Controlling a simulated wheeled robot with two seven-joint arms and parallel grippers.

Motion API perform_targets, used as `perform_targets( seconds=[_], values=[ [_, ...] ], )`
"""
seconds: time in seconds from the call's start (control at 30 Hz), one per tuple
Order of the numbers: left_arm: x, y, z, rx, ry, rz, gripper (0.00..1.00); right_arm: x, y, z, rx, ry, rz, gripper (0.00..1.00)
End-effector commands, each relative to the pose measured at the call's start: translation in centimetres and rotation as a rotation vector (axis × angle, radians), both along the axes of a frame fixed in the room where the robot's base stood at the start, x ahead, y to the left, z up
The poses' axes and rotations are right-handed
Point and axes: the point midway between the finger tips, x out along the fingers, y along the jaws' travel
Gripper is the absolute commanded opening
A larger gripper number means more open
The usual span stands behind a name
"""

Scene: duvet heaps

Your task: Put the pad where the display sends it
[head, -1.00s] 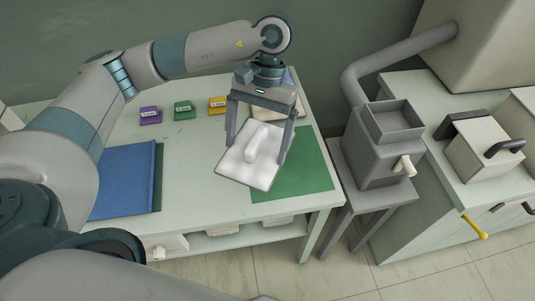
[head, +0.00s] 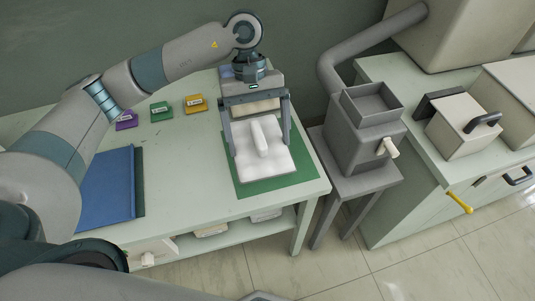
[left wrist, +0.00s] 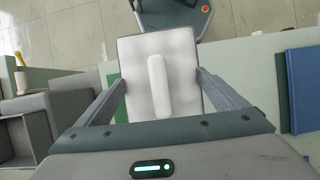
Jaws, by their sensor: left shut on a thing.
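The white pad (head: 262,158), a flat plate with a raised rounded ridge, is in my left gripper (head: 261,146). The gripper's two fingers are shut on opposite sides of the pad. The pad is over the green mat (head: 247,190) at the right end of the table, roughly squared with it. I cannot tell whether it touches the mat. In the left wrist view the pad (left wrist: 185,60) sits between the fingertips, with a sliver of green beside it. A beige panel (head: 255,106) stands partly hidden behind the gripper; its face is not readable. My right gripper is not in view.
Purple (head: 125,120), green (head: 161,111) and yellow (head: 195,103) labelled blocks stand along the table's back. A grey hopper machine (head: 365,128) on a stand is to the right, near a counter (head: 425,175). The table's middle is clear.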

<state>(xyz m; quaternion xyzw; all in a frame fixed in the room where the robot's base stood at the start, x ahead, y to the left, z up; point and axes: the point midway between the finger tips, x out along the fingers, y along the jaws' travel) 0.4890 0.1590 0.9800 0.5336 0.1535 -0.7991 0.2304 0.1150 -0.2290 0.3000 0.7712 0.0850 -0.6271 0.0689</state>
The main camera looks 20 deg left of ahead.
Motion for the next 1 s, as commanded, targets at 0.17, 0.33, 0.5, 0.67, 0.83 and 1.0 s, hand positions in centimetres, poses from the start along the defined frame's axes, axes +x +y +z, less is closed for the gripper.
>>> perform_targets(
  seconds=[0.17,0.33,0.5,0.67,0.83,1.0],
  values=[
    [1.7,-2.8,-1.4,-0.004,0.002,0.349,0.64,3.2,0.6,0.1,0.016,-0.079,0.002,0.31],
    [3.4,-5.2,-1.9,-0.005,0.000,0.670,0.64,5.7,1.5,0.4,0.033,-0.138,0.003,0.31],
    [4.9,-7.4,-2.3,-0.005,-0.001,0.975,0.64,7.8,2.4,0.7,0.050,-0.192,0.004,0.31],
    [6.2,-9.2,-2.3,-0.004,-0.002,1.244,0.64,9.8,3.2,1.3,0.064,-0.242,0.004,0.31],
    [7.3,-10.5,-2.2,-0.002,0.000,1.464,0.64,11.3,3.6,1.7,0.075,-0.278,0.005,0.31],
    [7.9,-11.0,-2.1,-0.001,0.000,1.579,0.64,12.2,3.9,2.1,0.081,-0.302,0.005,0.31]
  ],
)
